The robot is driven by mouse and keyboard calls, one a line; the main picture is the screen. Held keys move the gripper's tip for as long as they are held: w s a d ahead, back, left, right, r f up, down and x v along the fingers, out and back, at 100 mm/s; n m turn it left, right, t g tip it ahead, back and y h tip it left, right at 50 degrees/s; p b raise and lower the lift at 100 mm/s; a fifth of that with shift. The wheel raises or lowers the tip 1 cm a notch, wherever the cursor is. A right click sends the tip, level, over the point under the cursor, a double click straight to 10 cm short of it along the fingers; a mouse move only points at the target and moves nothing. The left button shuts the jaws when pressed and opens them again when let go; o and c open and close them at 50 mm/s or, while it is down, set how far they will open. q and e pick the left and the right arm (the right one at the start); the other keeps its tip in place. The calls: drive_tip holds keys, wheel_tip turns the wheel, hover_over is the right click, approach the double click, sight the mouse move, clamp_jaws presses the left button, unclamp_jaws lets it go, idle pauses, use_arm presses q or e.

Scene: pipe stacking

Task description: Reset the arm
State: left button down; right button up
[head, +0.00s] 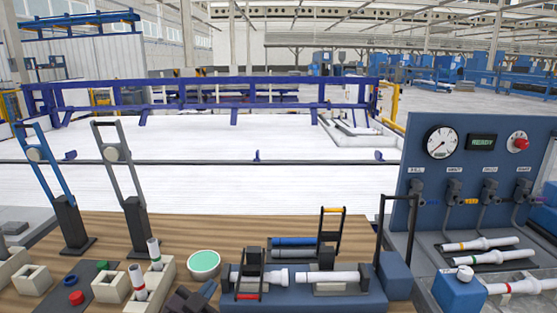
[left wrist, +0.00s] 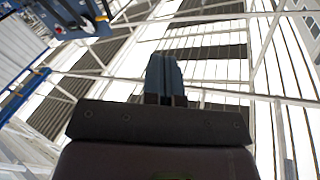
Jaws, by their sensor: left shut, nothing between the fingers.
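My left gripper (head: 207,290) shows at the bottom edge of the head view, shut and empty. In the left wrist view its closed fingers (left wrist: 164,76) are set against the roof beams, with nothing between them. It is in front of the round green-topped disc (head: 204,262) and left of the blue clamp fixture (head: 345,299). Two white pipes lie in that fixture, a left one (head: 275,277) and a right one (head: 335,277). My right gripper is not in view.
Two tall levers, blue (head: 52,175) and grey (head: 122,165), stand at the left of the wooden table (head: 200,225). A blue panel (head: 470,150) with a gauge and a READY display stands at the right, with several banded white pipes (head: 480,243) before it. Bare wood lies behind the disc.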

use_arm(q)
drive_tip(key=s+a+f+n+g+y, duration=0.2)
drive_tip(key=s+a+f, duration=0.4)
drive_tip(key=s+f, duration=0.4)
drive_tip(key=s+a+f+n+g+y, duration=0.3)
drive_tip(key=s+a+f+n, duration=0.3)
drive_tip(key=s+f, duration=0.5)
drive_tip(key=s+y, duration=0.1)
drive_tip(key=s, duration=0.2)
drive_tip(key=shift+a+f, duration=0.2)
drive_tip(key=shift+a, duration=0.1)
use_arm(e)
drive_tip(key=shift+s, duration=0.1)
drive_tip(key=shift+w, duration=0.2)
